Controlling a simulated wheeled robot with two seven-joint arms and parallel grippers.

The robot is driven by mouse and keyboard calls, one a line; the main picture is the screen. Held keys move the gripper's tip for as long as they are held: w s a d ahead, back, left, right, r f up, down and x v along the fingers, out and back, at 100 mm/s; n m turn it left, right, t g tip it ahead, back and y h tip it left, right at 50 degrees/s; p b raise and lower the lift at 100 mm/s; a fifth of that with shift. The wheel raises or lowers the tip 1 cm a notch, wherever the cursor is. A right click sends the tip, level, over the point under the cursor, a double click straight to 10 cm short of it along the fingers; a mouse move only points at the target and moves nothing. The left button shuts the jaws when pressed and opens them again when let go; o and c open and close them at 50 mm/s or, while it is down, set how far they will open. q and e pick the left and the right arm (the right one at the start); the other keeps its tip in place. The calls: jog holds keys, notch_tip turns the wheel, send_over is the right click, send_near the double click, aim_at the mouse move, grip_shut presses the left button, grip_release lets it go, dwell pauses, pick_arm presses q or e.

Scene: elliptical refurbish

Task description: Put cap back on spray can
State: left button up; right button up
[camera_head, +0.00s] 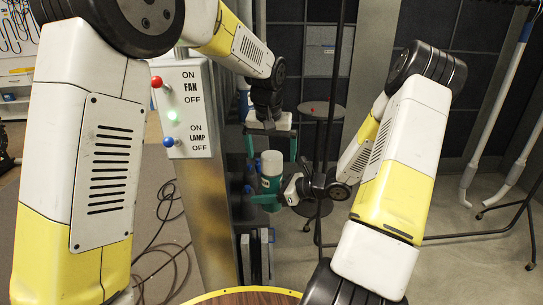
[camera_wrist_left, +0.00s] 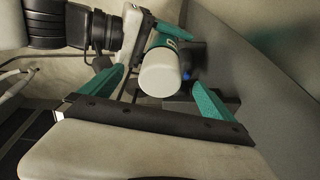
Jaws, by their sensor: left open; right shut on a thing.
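The spray can (camera_head: 270,184) is a green and white cylinder, held roughly upright in the air. A smooth pale cap (camera_head: 271,158) shows at its top; I cannot tell if it is fully seated. My right gripper (camera_head: 269,201) is shut on the can's lower part. My left gripper (camera_head: 271,150) is open just above, its two green fingers pointing down on either side of the cap and apart from it. In the left wrist view, the cap (camera_wrist_left: 160,76) faces the camera between the spread fingers, with the green can body behind it.
A switch box (camera_head: 186,108) with FAN and LAMP levers stands on a post at left. A wooden round tabletop (camera_head: 245,298) shows at the bottom. Cables (camera_head: 160,245) lie on the floor.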

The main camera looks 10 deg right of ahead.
pick_arm(q)
jog(key=shift+v, duration=2.7)
jog(key=shift+s, duration=0.1)
pick_arm(e)
jog(key=shift+d, duration=0.1)
